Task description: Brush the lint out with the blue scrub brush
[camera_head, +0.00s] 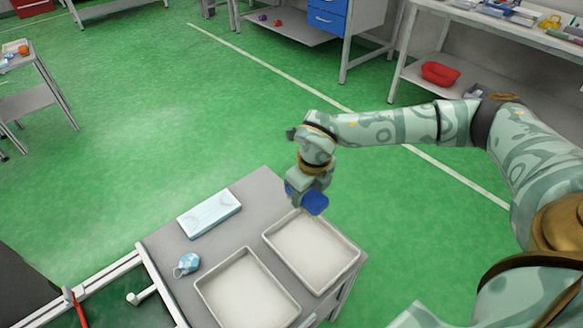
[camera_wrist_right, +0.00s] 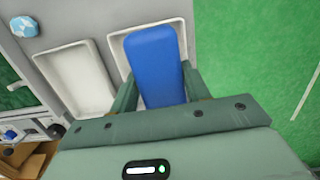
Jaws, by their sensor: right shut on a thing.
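My right gripper (camera_head: 306,190) is shut on the blue scrub brush (camera_head: 315,203). In the right wrist view the brush (camera_wrist_right: 157,65) lies between the two fingers, its broad blue back toward the camera. The brush is over the far end of the right-hand pale tray (camera_head: 342,254); whether it touches anything is hidden. A second pale tray (camera_head: 247,289) lies beside it, nearer the front. Both trays look empty from here; no lint can be made out. My left gripper is in neither view.
The grey table (camera_head: 257,186) also holds a box of light-blue masks (camera_head: 209,213) and a small blue-and-white patterned item (camera_head: 187,264). Benches stand at the back, one with a red bin (camera_head: 440,74) on its lower shelf. Green floor around the table is open.

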